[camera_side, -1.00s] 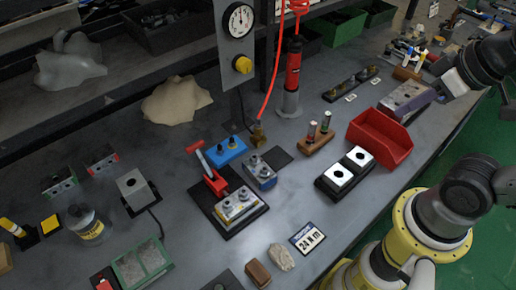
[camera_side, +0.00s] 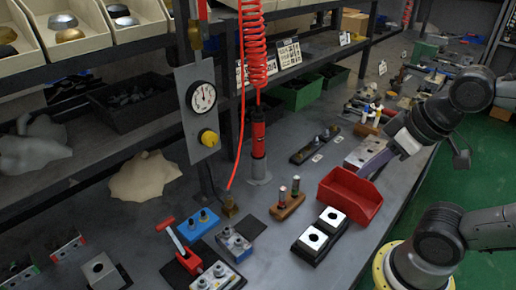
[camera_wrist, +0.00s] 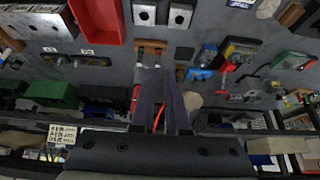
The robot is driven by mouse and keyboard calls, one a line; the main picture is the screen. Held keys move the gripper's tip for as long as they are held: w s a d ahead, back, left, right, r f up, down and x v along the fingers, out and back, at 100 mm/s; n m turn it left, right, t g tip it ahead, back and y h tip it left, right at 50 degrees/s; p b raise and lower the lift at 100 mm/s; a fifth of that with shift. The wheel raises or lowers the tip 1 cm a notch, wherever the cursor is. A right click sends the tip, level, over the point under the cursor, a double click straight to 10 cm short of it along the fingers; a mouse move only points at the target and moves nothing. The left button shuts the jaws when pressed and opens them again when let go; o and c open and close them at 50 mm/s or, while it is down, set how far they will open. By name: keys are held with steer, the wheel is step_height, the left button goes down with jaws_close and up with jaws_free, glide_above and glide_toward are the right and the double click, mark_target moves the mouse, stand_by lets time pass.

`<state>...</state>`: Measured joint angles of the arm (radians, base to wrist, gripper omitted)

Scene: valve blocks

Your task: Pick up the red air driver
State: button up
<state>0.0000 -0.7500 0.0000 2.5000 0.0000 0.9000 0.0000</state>
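The red air driver (camera_side: 258,135) stands upright in a grey holder (camera_side: 259,171) in the side view, left of my gripper. A coiled red hose hangs above it. A red sliver of it seems to show left of my fingers in the wrist view (camera_wrist: 135,99), mostly hidden. My gripper (camera_side: 370,165) is well to the right of the driver, near the back of the red bin. Its purple fingers show in the wrist view (camera_wrist: 158,74), close together with a narrow gap near their base. Nothing is clearly held.
A red bin (camera_side: 349,196) and a metal block (camera_side: 362,152) lie near my gripper. A wooden stand (camera_side: 287,207) with two bottles is in front of the driver. A gauge panel (camera_side: 202,113) and shelf are left and behind.

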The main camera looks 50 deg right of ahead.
steer(key=o, duration=1)
steer(key=shift+o, duration=0.2)
steer(key=shift+w, duration=0.1)
